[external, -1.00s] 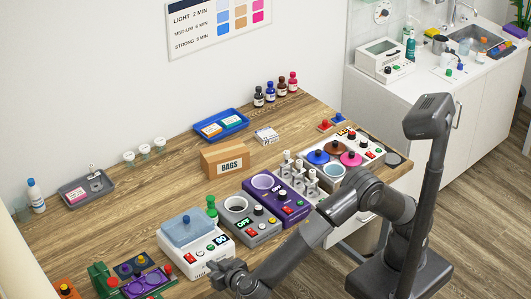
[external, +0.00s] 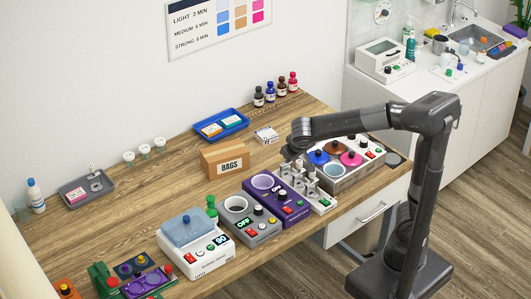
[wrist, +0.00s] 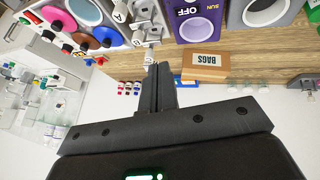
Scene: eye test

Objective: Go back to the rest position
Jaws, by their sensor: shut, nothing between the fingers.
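My gripper (external: 297,150) is shut and empty, raised above the wooden table near the small white bottles (external: 301,170). My arm reaches out level from its column on the right, with the gripper at its left end. In the wrist view, the two dark fingers of my gripper (wrist: 160,68) are pressed together with nothing between them. The wrist view is turned, with the table at the top and the wall below.
The table (external: 130,205) holds a BAGS box (external: 225,159), a purple device (external: 277,199), a grey device (external: 249,222), a white device with a blue lid (external: 193,240) and a blue tray (external: 221,125). A sink counter (external: 432,78) stands behind at the right.

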